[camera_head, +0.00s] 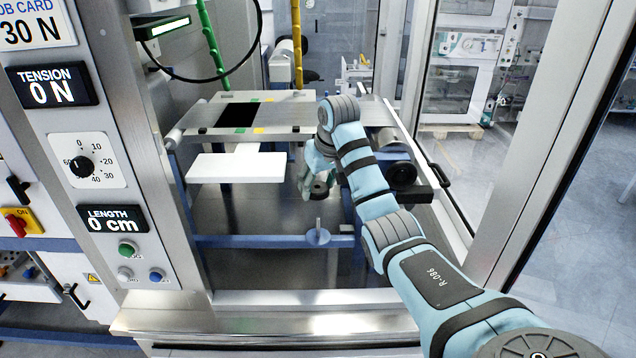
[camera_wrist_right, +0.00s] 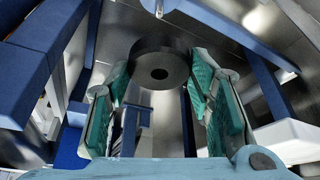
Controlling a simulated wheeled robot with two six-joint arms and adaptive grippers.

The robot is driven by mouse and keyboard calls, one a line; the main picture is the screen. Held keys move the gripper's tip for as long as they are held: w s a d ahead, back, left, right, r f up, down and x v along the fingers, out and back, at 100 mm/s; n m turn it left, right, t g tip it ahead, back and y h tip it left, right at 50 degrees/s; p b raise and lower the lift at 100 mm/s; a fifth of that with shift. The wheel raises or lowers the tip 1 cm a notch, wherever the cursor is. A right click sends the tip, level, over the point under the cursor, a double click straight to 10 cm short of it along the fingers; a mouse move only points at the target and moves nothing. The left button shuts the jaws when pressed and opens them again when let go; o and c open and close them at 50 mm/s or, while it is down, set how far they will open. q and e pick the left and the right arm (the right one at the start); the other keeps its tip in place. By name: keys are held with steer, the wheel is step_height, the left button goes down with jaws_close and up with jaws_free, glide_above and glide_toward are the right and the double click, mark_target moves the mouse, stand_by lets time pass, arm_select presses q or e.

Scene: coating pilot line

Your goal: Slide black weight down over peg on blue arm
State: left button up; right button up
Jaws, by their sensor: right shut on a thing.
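My right gripper (camera_head: 318,182) is shut on the black weight (camera_head: 320,190), a thick disc hanging low in front of the machine. In the wrist view, the weight (camera_wrist_right: 160,48) lies flat between the green-padded fingers (camera_wrist_right: 160,90), its centre hole visible. The peg (camera_head: 318,223) stands upright on a round plate at the end of the blue arm (camera_head: 270,241). In the head view, the weight is above the peg in the picture and apart from it. Whether the hole lines up with the peg, I cannot tell. My left gripper is not in view.
A white plate (camera_head: 237,167) stands left of the gripper. A black disc (camera_head: 402,174) rests by a dark block at the right. The metal table (camera_head: 290,115) is behind, and a steel sill (camera_head: 260,318) runs along the front. The control panel (camera_head: 83,160) is at the left.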

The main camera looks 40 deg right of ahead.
steer(key=shift+s+f, duration=0.3)
steer(key=shift+f, duration=0.25)
steer(key=shift+w+f+b, duration=0.2)
steer(key=shift+f+b, duration=0.7)
steer(key=shift+f, duration=1.45)
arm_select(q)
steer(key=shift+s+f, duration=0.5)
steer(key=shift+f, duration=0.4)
arm_select(e)
steer(key=shift+s+r, duration=0.1)
arm_select(q)
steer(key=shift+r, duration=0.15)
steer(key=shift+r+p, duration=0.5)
steer(key=shift+p, duration=0.2)
arm_select(e)
steer(key=shift+p, duration=0.3)
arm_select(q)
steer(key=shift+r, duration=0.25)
